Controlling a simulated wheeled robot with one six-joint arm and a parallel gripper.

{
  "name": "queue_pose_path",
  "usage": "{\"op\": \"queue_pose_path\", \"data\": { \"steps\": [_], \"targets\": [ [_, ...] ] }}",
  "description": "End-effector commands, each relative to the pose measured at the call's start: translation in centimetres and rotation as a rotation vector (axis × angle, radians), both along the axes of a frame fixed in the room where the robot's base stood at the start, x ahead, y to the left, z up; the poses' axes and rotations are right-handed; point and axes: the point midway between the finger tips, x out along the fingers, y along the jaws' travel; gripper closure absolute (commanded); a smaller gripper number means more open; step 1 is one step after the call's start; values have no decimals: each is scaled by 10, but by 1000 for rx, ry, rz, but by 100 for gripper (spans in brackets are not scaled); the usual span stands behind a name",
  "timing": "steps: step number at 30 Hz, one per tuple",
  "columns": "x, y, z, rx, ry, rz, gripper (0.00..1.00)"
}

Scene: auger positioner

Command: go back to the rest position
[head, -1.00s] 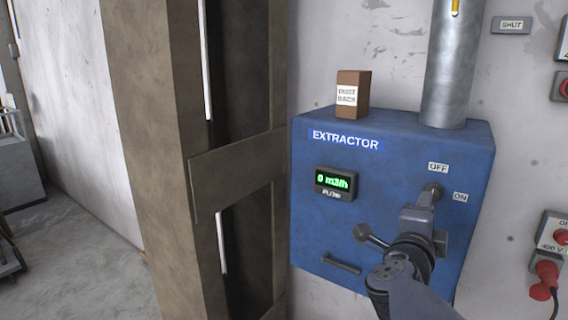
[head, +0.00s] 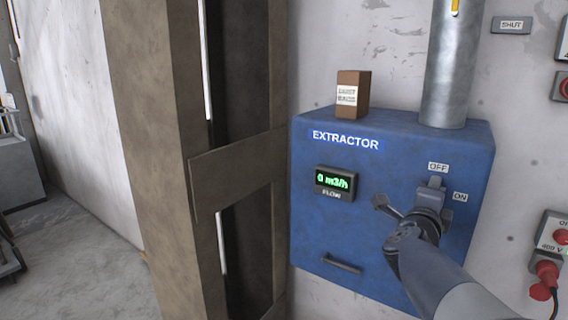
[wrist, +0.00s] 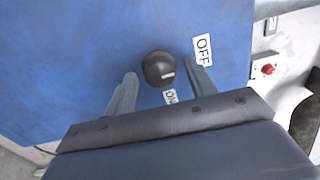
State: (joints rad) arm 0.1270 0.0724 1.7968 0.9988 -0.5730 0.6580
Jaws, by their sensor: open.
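My gripper (head: 431,186) is in front of the blue extractor box (head: 345,228), at its rotary switch. In the wrist view, my gripper (wrist: 163,70) is open. Its two fingers stand either side of the round black knob (wrist: 157,67), with a gap on both sides. I cannot tell whether the fingertips reach past the knob's face. In the head view my gripper hides the knob. The flow display (head: 336,182) reads 0 m3/h.
A brown dust bags carton (head: 353,95) and a grey duct (head: 456,65) stand on top of the box. A brown steel column (head: 160,150) is to the left. A red plug in a socket (head: 547,270) is on the right wall.

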Motion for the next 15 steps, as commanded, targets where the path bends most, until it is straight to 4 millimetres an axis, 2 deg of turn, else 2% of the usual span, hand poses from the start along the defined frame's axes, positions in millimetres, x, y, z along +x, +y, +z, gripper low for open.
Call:
{"op": "queue_pose_path", "data": {
  "steps": [15],
  "targets": [
    [0,1,-2,458,-309,2,48]
  ]
}}
